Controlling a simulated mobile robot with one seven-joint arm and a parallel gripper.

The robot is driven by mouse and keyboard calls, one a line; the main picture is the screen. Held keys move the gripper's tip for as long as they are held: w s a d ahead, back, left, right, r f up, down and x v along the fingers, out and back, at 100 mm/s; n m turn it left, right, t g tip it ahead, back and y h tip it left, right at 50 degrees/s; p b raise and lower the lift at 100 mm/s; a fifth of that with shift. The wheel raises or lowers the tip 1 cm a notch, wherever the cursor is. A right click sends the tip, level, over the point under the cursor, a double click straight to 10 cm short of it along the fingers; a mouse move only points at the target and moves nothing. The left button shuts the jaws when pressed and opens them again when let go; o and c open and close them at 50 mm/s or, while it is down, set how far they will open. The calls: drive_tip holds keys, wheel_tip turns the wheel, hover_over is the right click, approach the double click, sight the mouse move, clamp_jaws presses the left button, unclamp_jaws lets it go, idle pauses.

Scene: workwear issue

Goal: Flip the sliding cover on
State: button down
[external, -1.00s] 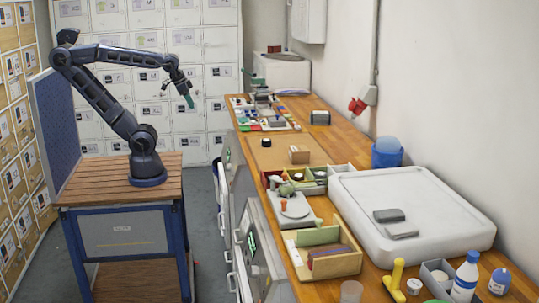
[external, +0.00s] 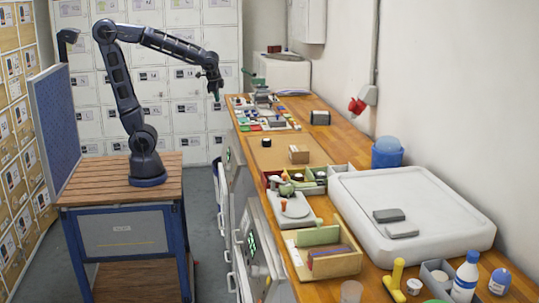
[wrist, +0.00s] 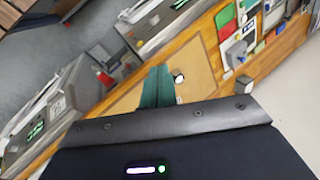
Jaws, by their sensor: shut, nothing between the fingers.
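My gripper (external: 217,95) is shut and empty, high in the air just left of the bench's far end. Its teal fingers (wrist: 157,88) show together in the wrist view, pointing toward the tan mat. I cannot tell for sure which thing is the sliding cover. A small round black-topped piece (external: 265,142) sits on the tan mat (external: 275,158), with a small wooden box (external: 299,154) to its right. Two grey flat pieces (external: 389,215) lie on the large white tray (external: 450,228). My gripper touches none of these.
Coloured pieces and grey devices (external: 273,123) crowd the bench's far end. A divided box (external: 303,178), a wooden card box (external: 335,264), a blue tub (external: 387,152) and bottles (external: 467,276) stand nearer. Drawer handles (external: 234,260) jut from the bench front. The floor between is clear.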

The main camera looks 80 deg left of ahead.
sight(278, 116)
drive_tip(key=w+a+f+m+y, duration=0.4)
drive_tip(key=w+a+f+m, duration=0.1)
drive_tip(key=w, duration=0.7)
drive_tip(key=w+a+f+m+y, duration=0.4)
drive_tip(key=w+a+f, duration=0.4)
drive_tip(key=w, duration=0.4)
drive_tip(key=w+a+f+m+y, duration=0.4)
drive_tip(key=w+a+f+m, duration=0.2)
drive_tip(key=w, duration=0.6)
drive_tip(key=shift+w+a+f+m+t, duration=0.15)
drive_tip(key=shift+a+f+m+t, duration=0.3)
drive_tip(key=shift+f, duration=0.5)
drive_tip(key=x, duration=1.3)
drive_tip(key=shift+a+f, duration=0.1)
drive_tip(key=shift+a, duration=0.3)
drive_tip(key=shift+a, duration=0.1)
